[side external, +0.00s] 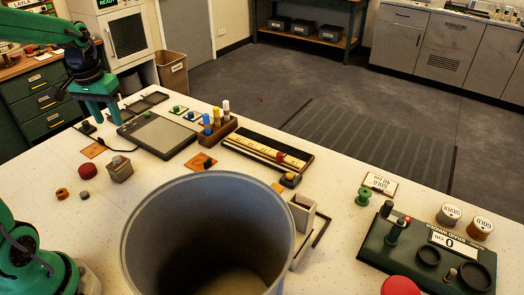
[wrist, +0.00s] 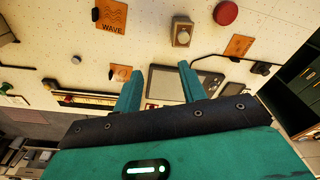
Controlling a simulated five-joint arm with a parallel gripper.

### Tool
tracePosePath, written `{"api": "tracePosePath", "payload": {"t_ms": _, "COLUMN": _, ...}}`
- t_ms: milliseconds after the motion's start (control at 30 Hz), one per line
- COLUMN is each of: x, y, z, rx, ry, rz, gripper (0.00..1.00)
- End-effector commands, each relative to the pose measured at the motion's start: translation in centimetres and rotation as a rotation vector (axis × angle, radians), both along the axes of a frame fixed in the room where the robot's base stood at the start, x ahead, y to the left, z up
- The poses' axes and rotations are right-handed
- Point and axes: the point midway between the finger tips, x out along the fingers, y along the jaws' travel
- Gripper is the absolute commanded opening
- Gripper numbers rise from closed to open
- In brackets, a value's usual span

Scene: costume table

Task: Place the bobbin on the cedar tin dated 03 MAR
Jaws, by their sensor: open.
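A small green spool, which looks like the bobbin (side external: 364,197), stands upright on the white table at the right, in front of a small sign. Two round tins with pale labelled lids stand further right: a greyish one (side external: 449,215) and a browner one (side external: 479,230). Their lid print is too small to read as a date, so I cannot tell which is dated 03 MAR. My gripper (side external: 106,119) is at the far left above the table, open and empty, well away from spool and tins. Its fingers also show apart in the wrist view (wrist: 158,74).
A large grey bin (side external: 283,235) stands in the front middle, between my gripper and the spool. A dark green device (side external: 380,252) with posts and a readout lies beside the tins. A pen rack (side external: 218,134), long striped board (side external: 262,150) and grey pad (side external: 158,137) line the back.

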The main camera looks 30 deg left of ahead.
Motion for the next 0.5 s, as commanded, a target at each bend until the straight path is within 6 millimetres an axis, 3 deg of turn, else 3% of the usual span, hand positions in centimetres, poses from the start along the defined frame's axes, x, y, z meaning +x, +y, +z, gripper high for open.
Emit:
{"api": "tracePosePath", "payload": {"t_ms": 100, "x": -0.9, "y": -3.1, "z": 1.4, "rx": 0.024, "ry": -0.055, "rz": -0.065, "gripper": 0.41}}
{"api": "tracePosePath", "payload": {"t_ms": 500, "x": -5.3, "y": -11.3, "z": 3.6, "rx": 0.067, "ry": -0.234, "rz": -0.258, "gripper": 0.41}}
